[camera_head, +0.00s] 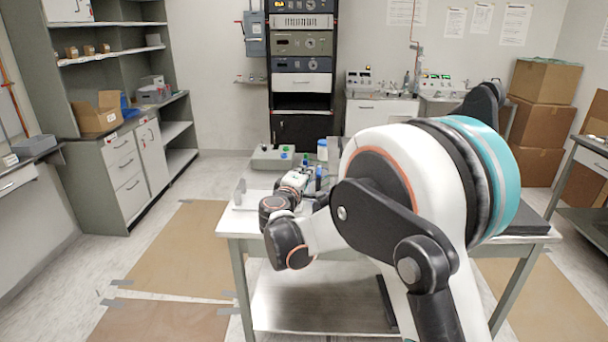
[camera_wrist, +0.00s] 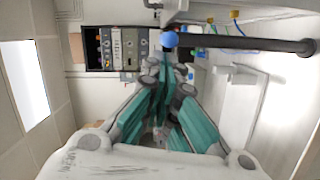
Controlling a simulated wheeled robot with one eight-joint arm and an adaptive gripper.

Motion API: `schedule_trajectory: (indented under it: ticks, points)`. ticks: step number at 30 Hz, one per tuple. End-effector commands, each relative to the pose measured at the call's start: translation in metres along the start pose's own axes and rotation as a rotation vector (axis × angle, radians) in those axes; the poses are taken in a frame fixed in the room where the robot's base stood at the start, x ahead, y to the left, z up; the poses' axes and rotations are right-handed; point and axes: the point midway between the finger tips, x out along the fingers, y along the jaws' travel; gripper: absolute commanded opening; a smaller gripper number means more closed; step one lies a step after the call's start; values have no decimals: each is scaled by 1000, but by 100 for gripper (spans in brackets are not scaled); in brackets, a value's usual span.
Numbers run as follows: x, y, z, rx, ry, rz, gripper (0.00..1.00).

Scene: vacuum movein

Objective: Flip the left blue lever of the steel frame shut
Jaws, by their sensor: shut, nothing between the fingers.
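My gripper (camera_wrist: 166,72) points away from the wrist camera, its teal-padded fingers drawn together with nothing between them. A round blue knob (camera_wrist: 169,39), seemingly the end of a blue lever, shows just beyond the fingertips in the wrist view. I cannot tell whether it touches them. A pale metal piece (camera_wrist: 176,12), seemingly part of the steel frame, is above the knob. In the head view my gripper (camera_head: 298,180) is low over the table's left part, small and partly hidden by my arm. Blue upright parts (camera_head: 318,172) show beside it. The lever's angle is unclear.
A dark bar (camera_wrist: 250,44) crosses the right of the wrist view. An instrument rack (camera_head: 302,70) and a shelf unit (camera_head: 100,130) stand beyond.

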Motion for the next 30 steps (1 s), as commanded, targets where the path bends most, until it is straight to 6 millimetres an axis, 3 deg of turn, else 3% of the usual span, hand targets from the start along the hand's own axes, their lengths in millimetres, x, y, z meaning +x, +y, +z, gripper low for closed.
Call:
schedule_trajectory:
  ticks: [30]
  points:
    - [-2,4,21,-10,206,-40,0]
